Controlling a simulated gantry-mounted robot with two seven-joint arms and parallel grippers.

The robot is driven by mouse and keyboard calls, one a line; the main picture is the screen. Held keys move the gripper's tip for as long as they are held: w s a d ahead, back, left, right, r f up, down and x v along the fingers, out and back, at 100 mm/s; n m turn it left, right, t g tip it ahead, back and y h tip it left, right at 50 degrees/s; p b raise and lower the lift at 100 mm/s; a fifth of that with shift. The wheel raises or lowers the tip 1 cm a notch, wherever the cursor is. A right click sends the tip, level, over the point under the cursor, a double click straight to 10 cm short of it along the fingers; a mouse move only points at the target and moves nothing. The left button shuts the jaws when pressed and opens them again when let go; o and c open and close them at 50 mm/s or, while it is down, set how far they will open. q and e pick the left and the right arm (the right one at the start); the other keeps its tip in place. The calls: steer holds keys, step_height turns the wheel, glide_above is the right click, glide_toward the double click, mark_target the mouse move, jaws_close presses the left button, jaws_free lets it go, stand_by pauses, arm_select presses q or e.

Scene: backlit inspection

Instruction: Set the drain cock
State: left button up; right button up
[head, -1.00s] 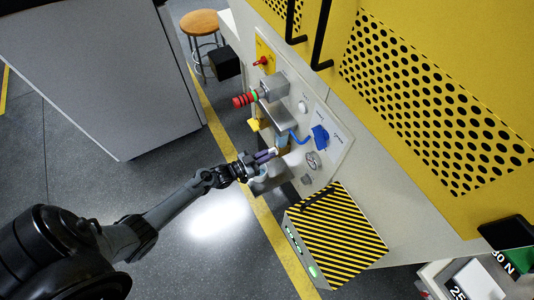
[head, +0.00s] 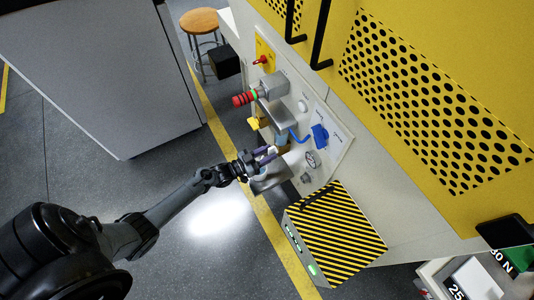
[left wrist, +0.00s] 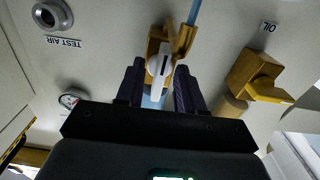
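In the left wrist view, a brass cock with a white lever (left wrist: 159,65) sits on the pale panel, with a blue tube running up from it. I take it to be the drain cock; no label for it is readable. My left gripper (left wrist: 160,90) has its two dark fingers apart, one on each side of the lever; whether either touches it I cannot tell. In the head view the left gripper (head: 268,155) is at the panel, by a small brass part (head: 284,148), and largely hides the cock. My right gripper is not in view.
A yellow valve (left wrist: 258,80) near the OIL label is to the right in the wrist view. In the head view, a blue handle (head: 320,137) and a striped box (head: 335,235) are close by.

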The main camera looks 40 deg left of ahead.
arm_select(q)
steer(key=p+v, duration=0.2)
steer(key=v, duration=0.8)
steer(key=shift+s+p, duration=0.35)
steer(key=shift+s, duration=0.05)
steer(key=shift+a, duration=0.15)
